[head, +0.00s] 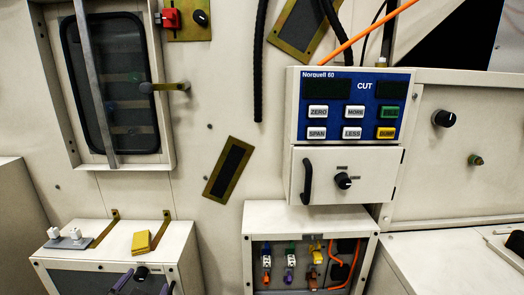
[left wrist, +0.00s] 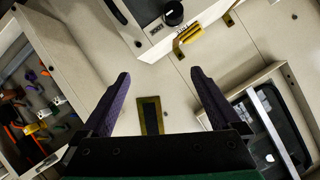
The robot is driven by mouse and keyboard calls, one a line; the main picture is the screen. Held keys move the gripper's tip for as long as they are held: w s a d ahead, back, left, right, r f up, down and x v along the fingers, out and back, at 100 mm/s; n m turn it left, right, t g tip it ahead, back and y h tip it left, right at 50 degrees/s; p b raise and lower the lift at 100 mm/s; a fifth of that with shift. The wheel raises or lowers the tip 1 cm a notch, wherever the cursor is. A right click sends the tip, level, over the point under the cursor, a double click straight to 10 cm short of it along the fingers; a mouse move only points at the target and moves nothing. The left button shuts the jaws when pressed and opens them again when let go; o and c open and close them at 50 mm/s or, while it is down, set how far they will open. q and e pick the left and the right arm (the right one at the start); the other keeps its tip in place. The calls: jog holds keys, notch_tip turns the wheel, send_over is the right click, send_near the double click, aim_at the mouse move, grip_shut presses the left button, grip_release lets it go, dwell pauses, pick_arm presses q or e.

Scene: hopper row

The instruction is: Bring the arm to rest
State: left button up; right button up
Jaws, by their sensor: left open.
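My left gripper (head: 146,284) shows at the bottom edge of the head view, in front of the low cabinet at the lower left. In the left wrist view its two purple fingers (left wrist: 160,82) stand wide apart. Nothing is between them; the pale wall and a dark brass-framed plate (left wrist: 150,115) show beyond. Most of my left arm is out of the head view. My right gripper is in neither view.
A low cabinet (head: 185,252) carries a yellow block (head: 141,242) and brass brackets. Right of it are an open box (head: 290,212) with coloured parts and a Norquell 60 control panel (head: 394,100). A framed window (head: 110,90) is above left.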

pick_arm(q)
jog(key=s+d+f+n+g+h, duration=0.2)
jog(key=s+d+f+g+h, duration=0.15)
jog(key=s+f+g, duration=0.9)
jog(key=s+d+f+p, duration=0.1)
jog(key=s+f, duration=0.3)
jog(key=f, duration=0.7)
jog(key=s+d+f+p, duration=0.1)
jog(key=s+f, duration=0.4)
jog(key=f, duration=0.7)
jog(key=s+a+r+p, duration=0.2)
jog(key=s+r+p, duration=0.1)
jog(key=s+p, duration=0.4)
jog(key=s+a+r+p, duration=0.2)
jog(key=s+p, duration=0.5)
jog(key=p, duration=0.7)
jog(key=shift+s+a+r+y, duration=0.15)
jog(key=shift+s+r+y, duration=0.15)
jog(key=shift+r, duration=0.35)
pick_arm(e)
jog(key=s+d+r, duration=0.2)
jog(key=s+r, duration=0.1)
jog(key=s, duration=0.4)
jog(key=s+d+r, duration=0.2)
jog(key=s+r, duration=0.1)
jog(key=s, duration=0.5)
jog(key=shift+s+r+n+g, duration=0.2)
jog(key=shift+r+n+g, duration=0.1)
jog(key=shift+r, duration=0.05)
